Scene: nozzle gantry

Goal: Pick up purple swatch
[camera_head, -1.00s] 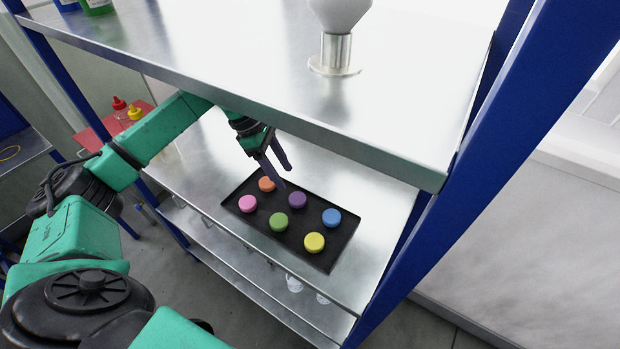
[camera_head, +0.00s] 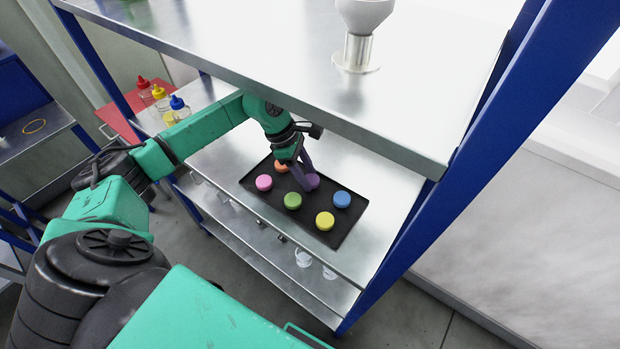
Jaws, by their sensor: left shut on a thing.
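The purple swatch (camera_head: 313,180) is a small round disc on the black tray (camera_head: 341,232), in the far row between the orange and blue swatches. My left gripper (camera_head: 304,178) reaches down to it from the upper left, its dark fingers shut on the purple swatch and partly hiding it. I cannot tell whether the swatch is lifted off the tray. My right gripper is not in view.
On the tray, the orange swatch (camera_head: 281,166), pink swatch (camera_head: 264,182), green swatch (camera_head: 292,200), yellow swatch (camera_head: 325,221) and blue swatch (camera_head: 342,199) sit close by. The upper metal shelf (camera_head: 270,50) overhangs the arm. A blue post (camera_head: 440,235) stands at right.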

